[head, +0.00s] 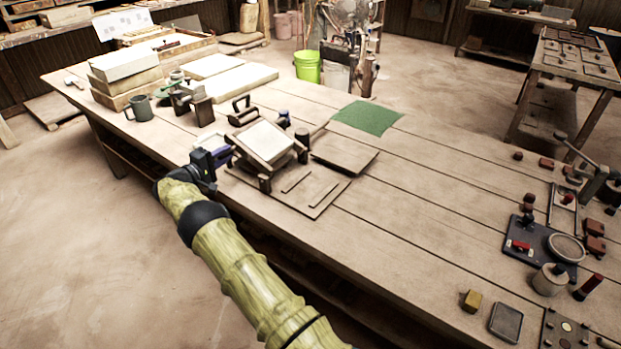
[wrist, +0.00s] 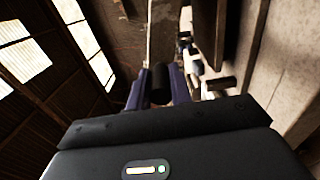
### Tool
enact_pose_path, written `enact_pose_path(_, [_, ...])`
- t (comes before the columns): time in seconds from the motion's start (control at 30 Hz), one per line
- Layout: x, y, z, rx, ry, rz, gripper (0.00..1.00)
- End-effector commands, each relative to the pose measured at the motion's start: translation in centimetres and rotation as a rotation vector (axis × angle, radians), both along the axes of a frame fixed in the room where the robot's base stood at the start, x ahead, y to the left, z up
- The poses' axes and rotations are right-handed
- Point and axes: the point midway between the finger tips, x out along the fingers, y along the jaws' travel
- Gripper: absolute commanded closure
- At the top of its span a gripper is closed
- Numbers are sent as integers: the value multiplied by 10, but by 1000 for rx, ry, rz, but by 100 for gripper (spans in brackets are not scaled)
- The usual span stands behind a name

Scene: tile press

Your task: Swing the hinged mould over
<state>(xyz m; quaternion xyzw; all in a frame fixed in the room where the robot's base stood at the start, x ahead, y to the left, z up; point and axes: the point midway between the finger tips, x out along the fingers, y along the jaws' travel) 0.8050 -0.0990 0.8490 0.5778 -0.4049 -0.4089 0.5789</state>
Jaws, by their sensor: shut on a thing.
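The hinged mould (head: 267,141) is a wooden frame with a pale panel, on the bench at centre. It stands tilted, with its pale face showing. My gripper (head: 222,155) is at the left side of the mould. In the wrist view, the two purple fingers of my gripper (wrist: 161,88) are shut on a short dark cylindrical grip (wrist: 160,86). The grip's join to the mould is hidden. A flat wooden board with two strips (head: 310,196) lies in front of the mould.
A flat wooden plate (head: 345,153) and a green mat (head: 366,118) lie right of the mould. A flat-iron-like tool (head: 243,112) stands behind it. A mug (head: 139,109) and pale slabs (head: 125,65) are at the left. The bench's middle right is clear.

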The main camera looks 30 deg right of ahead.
Motion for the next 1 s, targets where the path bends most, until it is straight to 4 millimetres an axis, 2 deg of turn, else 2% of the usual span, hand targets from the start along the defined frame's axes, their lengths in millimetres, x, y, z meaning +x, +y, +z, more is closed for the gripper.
enact_pose_path(0.03, [2,-1,2,-5,-12,2,87])
enact_pose_path(0.5, [16,5,-36,-4,-12,5,87])
enact_pose_path(0.87, [18,7,-34,-4,-11,7,87])
enact_pose_path(0.9, [18,7,-34,-4,-11,7,73])
enact_pose_path(1.0, [18,7,-35,-5,-10,7,58])
